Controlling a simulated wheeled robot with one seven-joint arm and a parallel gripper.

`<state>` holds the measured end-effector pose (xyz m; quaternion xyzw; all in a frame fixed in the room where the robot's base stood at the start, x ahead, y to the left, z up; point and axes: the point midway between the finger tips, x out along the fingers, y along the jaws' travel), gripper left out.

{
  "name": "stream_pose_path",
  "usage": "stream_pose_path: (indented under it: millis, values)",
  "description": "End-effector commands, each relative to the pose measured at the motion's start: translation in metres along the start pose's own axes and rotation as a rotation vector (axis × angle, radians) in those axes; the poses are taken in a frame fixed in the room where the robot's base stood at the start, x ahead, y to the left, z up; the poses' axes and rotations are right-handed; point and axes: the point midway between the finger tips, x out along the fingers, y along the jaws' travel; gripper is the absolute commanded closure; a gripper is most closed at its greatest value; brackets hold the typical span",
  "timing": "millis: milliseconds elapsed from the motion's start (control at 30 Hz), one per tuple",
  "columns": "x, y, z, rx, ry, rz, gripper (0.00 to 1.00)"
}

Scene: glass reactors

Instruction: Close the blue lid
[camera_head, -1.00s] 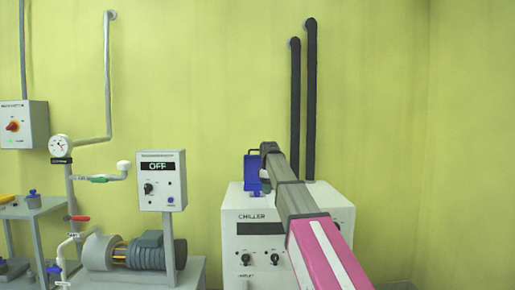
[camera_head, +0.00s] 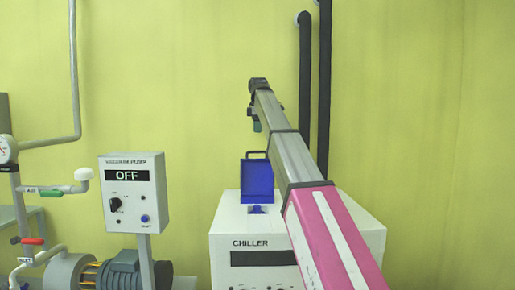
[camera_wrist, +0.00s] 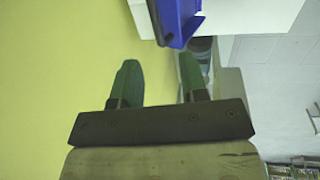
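The blue lid (camera_head: 258,182) stands upright, swung open, on top of the white chiller (camera_head: 225,245). A dark loop-shaped handle shows at its upper edge. A small blue part (camera_head: 257,209) sits just below it on the chiller top. My gripper (camera_head: 254,124) is above the lid in the head view, apart from it, with its green fingers pointing down. In the wrist view my gripper (camera_wrist: 160,75) has its two green fingers spread with nothing between them. The blue lid (camera_wrist: 176,20) shows there beyond the fingertips, near the right finger, partly cut off by the frame.
Two dark vertical pipes (camera_head: 305,95) run up the wall behind my arm. A control box (camera_head: 132,190) reading OFF stands at left above a pump (camera_head: 122,272). Pipework with a gauge (camera_head: 5,150) is at the far left. The space above the lid's left side is clear.

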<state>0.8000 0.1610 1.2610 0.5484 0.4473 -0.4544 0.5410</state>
Motion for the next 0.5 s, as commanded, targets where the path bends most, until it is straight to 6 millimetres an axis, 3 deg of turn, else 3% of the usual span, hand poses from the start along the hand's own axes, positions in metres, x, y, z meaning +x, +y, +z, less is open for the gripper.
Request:
stream_pose_path:
  millis: [167,500]
  values:
    - [-0.001,0.000,-0.001,-0.012,0.000,0.000,0.60]
    - [0.053,-0.001,0.000,-0.010,0.000,-0.001,0.60]
